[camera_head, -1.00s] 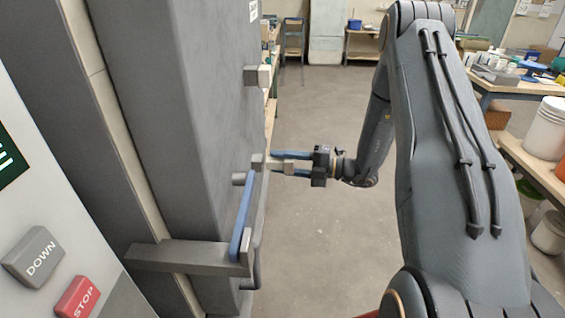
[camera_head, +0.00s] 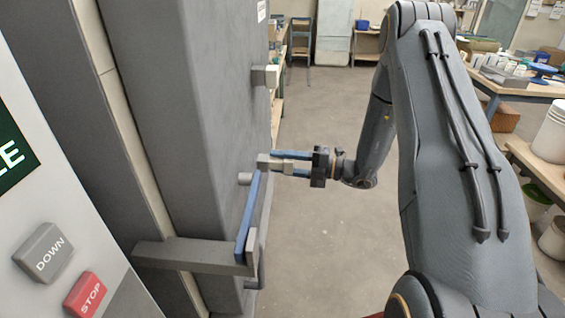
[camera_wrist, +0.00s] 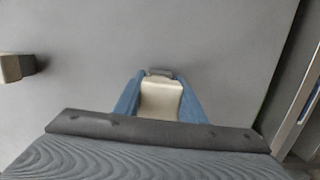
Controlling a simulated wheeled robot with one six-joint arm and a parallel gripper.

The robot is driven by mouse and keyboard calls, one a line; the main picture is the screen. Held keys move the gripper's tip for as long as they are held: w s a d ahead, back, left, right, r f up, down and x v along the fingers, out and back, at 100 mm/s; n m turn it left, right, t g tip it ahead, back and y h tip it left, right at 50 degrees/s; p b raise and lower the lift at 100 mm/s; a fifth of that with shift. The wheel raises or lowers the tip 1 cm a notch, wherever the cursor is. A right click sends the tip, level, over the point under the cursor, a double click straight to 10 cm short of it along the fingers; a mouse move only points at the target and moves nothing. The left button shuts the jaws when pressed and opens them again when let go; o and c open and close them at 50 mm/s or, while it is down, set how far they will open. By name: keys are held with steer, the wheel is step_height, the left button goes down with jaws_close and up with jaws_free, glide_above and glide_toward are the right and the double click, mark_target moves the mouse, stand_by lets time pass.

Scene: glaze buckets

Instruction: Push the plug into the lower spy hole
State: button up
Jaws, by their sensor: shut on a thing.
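The plug (camera_wrist: 161,100) is a cream block between the two blue fingers in the wrist view. My gripper (camera_head: 281,163) is shut on it, beside the grey kiln door (camera_head: 180,110) in the head view. The plug also shows there as a pale block (camera_head: 277,165), pointing at the door. A darker grey piece (camera_wrist: 159,72) lies just beyond the plug at the lower spy hole. The hole itself is hidden, and I cannot tell how deep the plug sits. The upper plug (camera_head: 270,76) sticks out of the door higher up and shows at the left of the wrist view (camera_wrist: 13,67).
A blue handle bar (camera_head: 247,217) and a grey latch arm (camera_head: 195,254) stick out just below my gripper. A control panel (camera_head: 50,250) is at the lower left. Benches with buckets (camera_head: 553,130) stand at the right. The floor (camera_head: 330,230) beside the door is clear.

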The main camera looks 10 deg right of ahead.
mark_target(270, 161)
steer(key=shift+a, duration=0.15)
steer(key=shift+w+a, duration=0.25)
steer(key=shift+a, duration=0.4)
steer(key=shift+w+a, duration=0.15)
steer(key=shift+a, duration=0.15)
steer(key=shift+w+a, duration=0.15)
steer(key=shift+a, duration=0.3)
stand_by(0.5)
steer(key=o, duration=1.4)
steer(key=shift+a, duration=0.1)
steer(key=w+v, duration=0.1)
steer(key=v, duration=0.8)
steer(key=shift+d+p, duration=0.3)
steer(key=shift+d, duration=0.25)
